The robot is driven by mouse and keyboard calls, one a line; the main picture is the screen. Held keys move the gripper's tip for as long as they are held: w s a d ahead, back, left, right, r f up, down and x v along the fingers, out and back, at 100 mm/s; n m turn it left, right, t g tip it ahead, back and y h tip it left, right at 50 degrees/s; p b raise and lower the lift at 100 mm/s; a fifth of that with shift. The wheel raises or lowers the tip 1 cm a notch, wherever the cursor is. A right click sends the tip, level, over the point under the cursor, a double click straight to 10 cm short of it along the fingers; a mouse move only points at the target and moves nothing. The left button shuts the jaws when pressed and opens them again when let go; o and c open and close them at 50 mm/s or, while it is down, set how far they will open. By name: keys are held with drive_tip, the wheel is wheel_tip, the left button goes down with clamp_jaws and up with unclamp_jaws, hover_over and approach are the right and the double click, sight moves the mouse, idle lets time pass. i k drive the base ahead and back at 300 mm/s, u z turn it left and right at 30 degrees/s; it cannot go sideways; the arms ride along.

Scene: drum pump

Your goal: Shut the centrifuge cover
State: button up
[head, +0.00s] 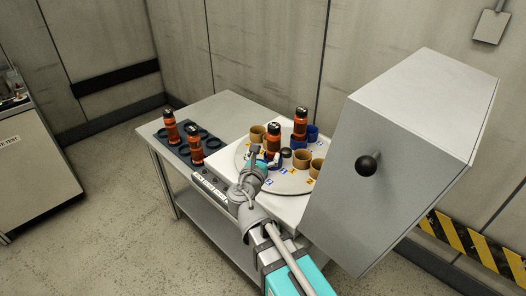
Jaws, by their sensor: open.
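The centrifuge cover is a large grey box-shaped lid (405,170) with a black ball knob (368,165) on its face. It stands tilted open at the right of the centrifuge. The centrifuge's round rotor plate (290,184) is exposed, with tan and blue cups and two orange bottles (300,124) on it. My gripper (266,160) is open over the left part of the rotor plate, close to the nearer orange bottle (274,139). Whether it touches that bottle I cannot tell. It is well left of the knob.
A grey table (232,108) carries the centrifuge. At its left is a dark rack (184,141) with empty holes and two orange bottles (170,127). A labelled cabinet (32,165) stands far left. Walls are close behind; the floor at front left is free.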

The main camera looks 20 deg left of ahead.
sight(402, 140)
drive_tip(key=k, duration=1)
